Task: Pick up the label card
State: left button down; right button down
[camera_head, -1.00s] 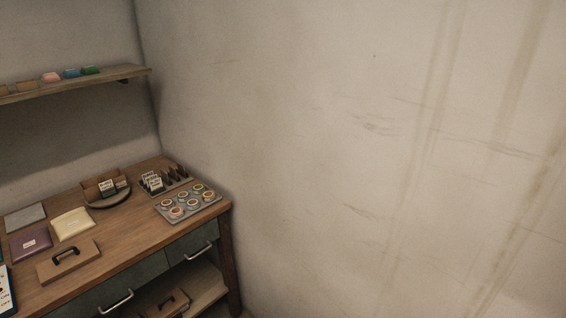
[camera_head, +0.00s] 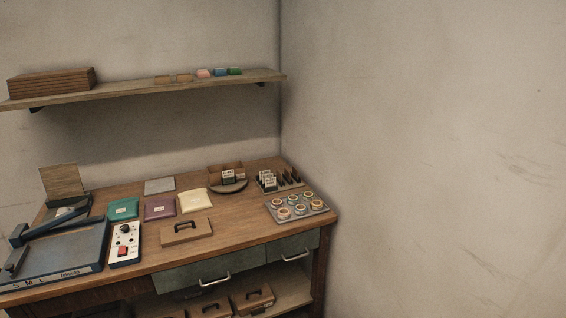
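Small white cards with dark print (camera_head: 228,176) stand at a wooden box (camera_head: 222,167) on a round dark base, toward the back right of the workbench (camera_head: 245,225). More white printed cards (camera_head: 268,179) stand upright in a dark rack (camera_head: 290,183) just to the right. I cannot tell which of these is the label card, and the print is too small to read. Neither of my grippers is in view.
A grey tray of round tape rolls (camera_head: 298,208) sits at the bench's right end. Teal (camera_head: 122,209), purple (camera_head: 159,208) and cream (camera_head: 194,200) packets lie mid-bench, behind a handled wooden block (camera_head: 186,231). A blue machine (camera_head: 55,250) and control box (camera_head: 125,243) fill the left. A shelf (camera_head: 140,92) hangs above.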

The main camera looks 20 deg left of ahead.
aim_at(228, 175)
jog(key=u, duration=1.2)
